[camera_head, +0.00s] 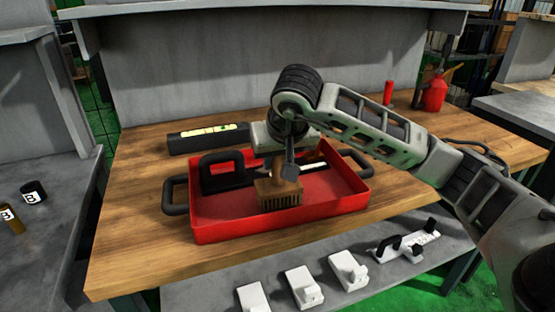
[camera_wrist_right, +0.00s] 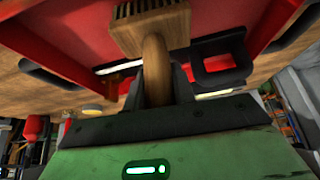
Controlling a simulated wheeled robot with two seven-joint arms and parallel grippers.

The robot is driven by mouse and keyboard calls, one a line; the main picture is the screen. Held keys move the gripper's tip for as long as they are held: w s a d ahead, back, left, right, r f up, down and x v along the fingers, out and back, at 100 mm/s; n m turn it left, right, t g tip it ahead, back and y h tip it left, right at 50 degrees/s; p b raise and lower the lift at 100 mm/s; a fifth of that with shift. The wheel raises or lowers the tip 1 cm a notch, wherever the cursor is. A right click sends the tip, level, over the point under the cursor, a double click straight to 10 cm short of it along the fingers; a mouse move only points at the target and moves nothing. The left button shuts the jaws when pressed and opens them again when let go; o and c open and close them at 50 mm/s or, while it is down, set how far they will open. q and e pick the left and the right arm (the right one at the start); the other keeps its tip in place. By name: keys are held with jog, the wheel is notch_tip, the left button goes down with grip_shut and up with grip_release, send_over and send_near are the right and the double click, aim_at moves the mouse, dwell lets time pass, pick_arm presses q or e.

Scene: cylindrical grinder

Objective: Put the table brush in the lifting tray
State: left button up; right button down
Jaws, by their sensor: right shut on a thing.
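The table brush (camera_head: 279,193) has a wooden block with bristles and a wooden handle. My right gripper (camera_head: 289,165) is shut on its handle and holds it, bristles down, over the red lifting tray (camera_head: 222,229). In the right wrist view the brush block (camera_wrist_right: 150,28) and handle (camera_wrist_right: 157,70) show, with the handle between the fingers of my right gripper (camera_wrist_right: 157,85). The tray (camera_wrist_right: 85,45) lies behind the brush there. I cannot tell whether the bristles touch the tray floor. My left gripper is not in view.
A black-handled tool (camera_head: 222,173) lies in the tray's back left part. A spirit level (camera_head: 208,138) lies on the wooden table (camera_head: 140,215) behind the tray. A red bottle (camera_head: 434,93) stands at the back right. Several white blocks (camera_head: 349,272) sit on the lower grey shelf.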

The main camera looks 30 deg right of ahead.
jog(key=shift+f, duration=0.25)
jog(key=shift+f, duration=0.2)
jog(key=c, duration=1.3)
grip_release()
jog(key=shift+o, duration=0.7)
jog(key=shift+r, duration=0.1)
